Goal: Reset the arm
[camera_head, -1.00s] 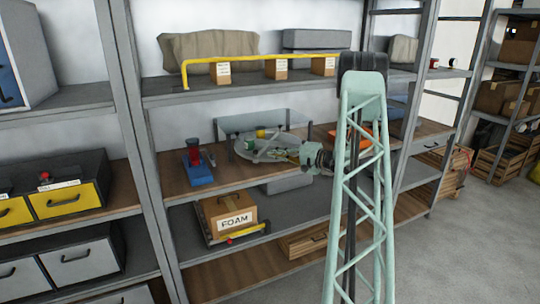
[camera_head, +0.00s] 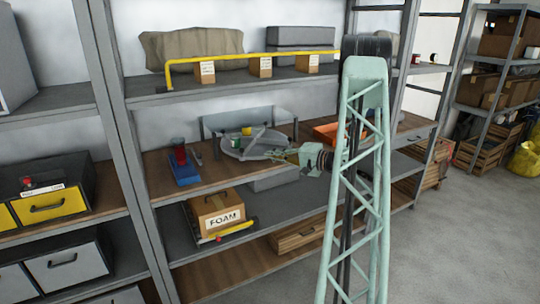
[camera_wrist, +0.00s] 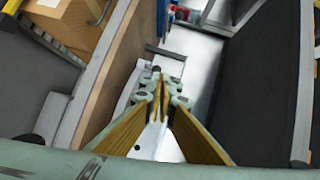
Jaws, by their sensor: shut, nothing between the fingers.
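My arm, a pale green lattice link (camera_head: 365,170), stands in front of the shelf rack in the head view. My gripper (camera_head: 277,155) is at the middle shelf, close to the round grey tray (camera_head: 235,152) and partly hidden by its own wrist. In the wrist view my gripper (camera_wrist: 158,72) shows its yellow-lined fingers meeting at the tips, with nothing between them. I cannot tell whether the fingers touch the tray.
A blue-based red tool (camera_head: 183,168) stands left of the tray, and an orange bin (camera_head: 326,133) behind my wrist. A FOAM box (camera_head: 217,210) sits on the shelf below. A yellow rail (camera_head: 250,55) edges the upper shelf.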

